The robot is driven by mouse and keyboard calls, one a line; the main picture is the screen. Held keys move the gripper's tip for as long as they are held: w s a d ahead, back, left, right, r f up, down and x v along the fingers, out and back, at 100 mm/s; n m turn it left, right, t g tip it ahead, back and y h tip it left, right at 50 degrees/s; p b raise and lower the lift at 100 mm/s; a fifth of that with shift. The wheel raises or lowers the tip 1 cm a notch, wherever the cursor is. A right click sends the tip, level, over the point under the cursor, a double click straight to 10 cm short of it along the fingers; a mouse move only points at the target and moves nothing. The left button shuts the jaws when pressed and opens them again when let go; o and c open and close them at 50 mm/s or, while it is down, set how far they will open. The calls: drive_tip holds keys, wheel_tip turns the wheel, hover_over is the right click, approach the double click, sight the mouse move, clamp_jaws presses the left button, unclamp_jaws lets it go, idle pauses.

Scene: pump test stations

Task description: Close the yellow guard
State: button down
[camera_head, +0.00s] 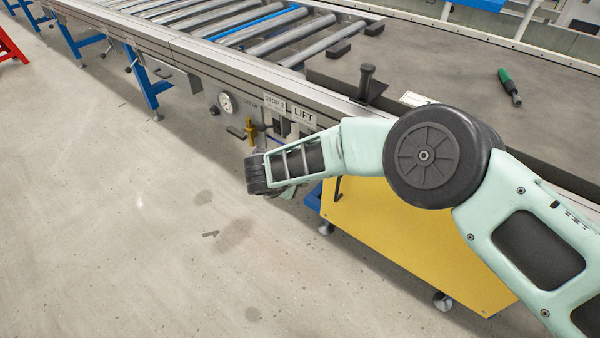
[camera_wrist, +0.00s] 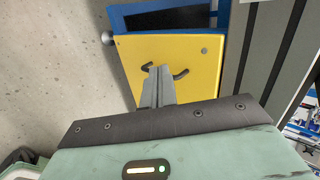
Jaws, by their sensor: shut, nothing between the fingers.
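The yellow guard (camera_head: 400,245) is a flat panel below the conveyor's side, partly hidden behind my arm in the head view. In the wrist view the guard (camera_wrist: 205,75) has a black bent handle (camera_wrist: 181,73), and a blue frame (camera_wrist: 222,18) with a dark opening shows past its edge. The guard looks angled out from that frame. My gripper (camera_wrist: 158,70) is shut and empty, its fingertips in front of the handle's middle, hiding it. I cannot tell whether they touch. In the head view the fingers are hidden by my wrist.
A green-handled screwdriver (camera_head: 510,86) lies on the grey top. The floor (camera_head: 130,240) to the left is clear.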

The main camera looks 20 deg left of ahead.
drive_tip(key=a+p+v, duration=0.1)
drive_tip(key=p+v, duration=0.1)
drive_tip(key=v, duration=0.8)
wheel_tip(320, 180, up, 18)
drive_tip(key=w+a+n+y, duration=0.1)
drive_tip(key=a+n+y, duration=0.2)
drive_tip(key=n+y, duration=0.65)
drive_tip(key=s+d+r+n+g, duration=0.3)
drive_tip(key=d+r+n, duration=0.1)
drive_tip(key=n, duration=0.2)
drive_tip(key=s+d+n+g+h, duration=0.2)
drive_tip(key=s+d+n+h, duration=0.3)
drive_tip(key=d, duration=0.7)
drive_tip(key=s+d+f+n+g, duration=0.1)
drive_tip(key=s+d+n+g, duration=0.15)
drive_tip(key=s+d, duration=0.8)
drive_tip(key=s+d+n+g+h, duration=0.2)
drive_tip(key=s+d+n+h, duration=0.15)
drive_tip(key=d, duration=1.15)
wheel_tip(320, 180, up, 25)
drive_tip(key=y+p, duration=0.1)
drive_tip(key=p, duration=2.4)
drive_tip(key=shift+a+n, duration=0.2)
drive_tip(key=shift+n, duration=0.25)
